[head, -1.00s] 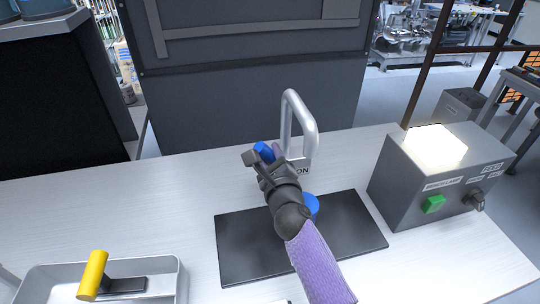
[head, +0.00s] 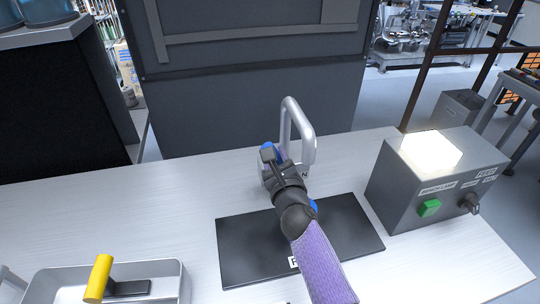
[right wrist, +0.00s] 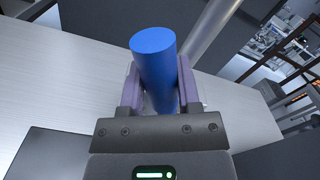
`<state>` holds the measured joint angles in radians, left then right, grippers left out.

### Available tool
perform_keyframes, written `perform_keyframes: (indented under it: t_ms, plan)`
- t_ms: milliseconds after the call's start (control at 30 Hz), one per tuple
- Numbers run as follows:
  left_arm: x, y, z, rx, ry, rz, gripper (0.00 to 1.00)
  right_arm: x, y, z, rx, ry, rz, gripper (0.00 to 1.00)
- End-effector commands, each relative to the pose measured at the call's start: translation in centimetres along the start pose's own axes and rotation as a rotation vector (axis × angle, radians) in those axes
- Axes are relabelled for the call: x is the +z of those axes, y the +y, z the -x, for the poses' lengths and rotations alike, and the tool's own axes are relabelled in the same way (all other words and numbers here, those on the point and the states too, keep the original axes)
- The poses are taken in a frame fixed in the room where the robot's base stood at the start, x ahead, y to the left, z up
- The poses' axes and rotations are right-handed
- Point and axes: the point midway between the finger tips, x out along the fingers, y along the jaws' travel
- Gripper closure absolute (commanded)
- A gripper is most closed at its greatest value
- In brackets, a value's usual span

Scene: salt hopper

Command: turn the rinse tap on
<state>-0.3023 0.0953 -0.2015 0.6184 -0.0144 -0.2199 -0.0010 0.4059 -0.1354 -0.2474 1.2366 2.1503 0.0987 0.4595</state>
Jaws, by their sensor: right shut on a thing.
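The rinse tap has a grey bent spout (head: 312,140) that rises at the back of the bench. Its blue handle (head: 267,147) shows just left of the spout. My right gripper (head: 272,160) is at the handle. In the right wrist view the purple fingers of my right gripper (right wrist: 157,88) are shut on the blue handle (right wrist: 154,50), one on each side. The grey spout (right wrist: 210,35) passes behind it on the right. A label on the tap is mostly covered by my gripper; only an N shows. My left gripper is out of view.
A black mat (head: 240,245) lies under my right arm, with a blue round thing (head: 314,206) partly hidden on it. A grey control box (head: 400,185) with a green button (head: 430,207) stands right. A tray (head: 182,275) with a yellow-handled tool (head: 99,278) is front left.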

Motion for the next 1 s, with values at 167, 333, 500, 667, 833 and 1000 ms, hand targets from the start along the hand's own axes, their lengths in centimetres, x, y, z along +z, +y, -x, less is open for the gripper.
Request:
perform_keyframes:
  t_ms: [167, 333, 500, 667, 833, 1000]
  plan:
    - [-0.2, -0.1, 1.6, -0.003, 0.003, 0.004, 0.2, 0.0, -1.2, 0.1, 0.001, 0.004, -0.165, 1.0]
    - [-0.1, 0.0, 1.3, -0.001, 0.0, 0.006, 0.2, -0.2, -1.2, 0.0, 0.001, 0.002, -0.175, 1.0]
    - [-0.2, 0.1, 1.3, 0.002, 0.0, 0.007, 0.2, -0.2, -1.2, 0.0, 0.001, 0.002, -0.173, 0.43]
    - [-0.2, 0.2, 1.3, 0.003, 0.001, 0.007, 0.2, -0.1, -1.2, 0.0, 0.001, 0.002, -0.172, 0.23]
    - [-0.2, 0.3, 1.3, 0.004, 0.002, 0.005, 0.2, -0.1, -1.2, 0.0, 0.001, 0.002, -0.171, 0.23]
    - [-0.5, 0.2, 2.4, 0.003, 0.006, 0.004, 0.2, 0.1, -1.4, 1.6, 0.0, 0.003, -0.169, 0.23]
